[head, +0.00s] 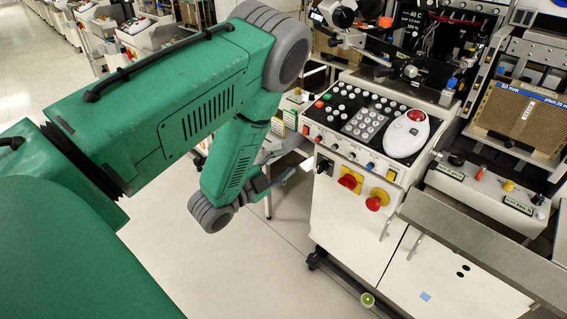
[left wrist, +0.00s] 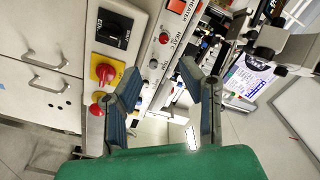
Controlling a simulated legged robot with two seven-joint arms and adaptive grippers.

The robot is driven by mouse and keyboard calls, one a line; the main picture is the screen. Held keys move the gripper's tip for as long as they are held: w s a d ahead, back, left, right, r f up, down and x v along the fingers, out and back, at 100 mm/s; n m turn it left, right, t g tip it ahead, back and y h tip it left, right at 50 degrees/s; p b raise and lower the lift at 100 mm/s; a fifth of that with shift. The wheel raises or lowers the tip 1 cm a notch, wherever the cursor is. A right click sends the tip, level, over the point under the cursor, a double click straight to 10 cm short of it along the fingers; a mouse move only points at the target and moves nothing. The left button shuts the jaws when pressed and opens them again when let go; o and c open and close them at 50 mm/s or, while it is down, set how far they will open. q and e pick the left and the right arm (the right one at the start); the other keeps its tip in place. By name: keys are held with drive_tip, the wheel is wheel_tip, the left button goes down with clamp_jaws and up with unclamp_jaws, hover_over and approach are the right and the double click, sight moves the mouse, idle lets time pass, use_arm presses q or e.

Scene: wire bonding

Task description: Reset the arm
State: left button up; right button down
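My left arm (head: 190,105) is green with grey joints. It comes in from the left, bends at the top and hangs down in front of the machine. My left gripper (head: 284,176) shows only as a small part beside the wrist, left of the white cabinet. In the left wrist view, my left gripper (left wrist: 160,68) has its two blue-grey fingers spread apart with nothing held between them. The machine's controls lie beyond the fingers. My right gripper is in neither view.
The wire bonding machine's control panel (head: 358,125) carries buttons and a white trackball unit (head: 408,133). Red knobs (head: 376,200) stick out of its front. A metal ledge (head: 480,243) runs along the right. The floor (head: 255,265) below my arm is clear.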

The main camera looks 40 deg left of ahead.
use_arm(q)
drive_tip(key=shift+f, duration=0.1)
drive_tip(key=s+d+f+n+g+y, duration=0.1)
drive_tip(key=s+d+f+n+g, duration=0.2)
drive_tip(key=s+f+n+g, duration=0.25)
drive_tip(key=s+d+f+n+g, duration=0.2)
drive_tip(key=s+d+f+g, duration=0.15)
drive_tip(key=s+f, duration=0.4)
drive_tip(key=s+d+f+n+g, duration=0.2)
drive_tip(key=s+g, duration=0.2)
drive_tip(key=s, duration=0.3)
drive_tip(key=s+d+f+n+g, duration=0.1)
drive_tip(key=s+f+n+g, duration=0.1)
drive_tip(key=s+g, duration=0.2)
drive_tip(key=s, duration=0.3)
drive_tip(key=shift+s+d+f, duration=0.2)
drive_tip(key=shift+d+f, duration=0.15)
drive_tip(key=shift+f, duration=0.05)
drive_tip(key=shift+w, duration=0.15)
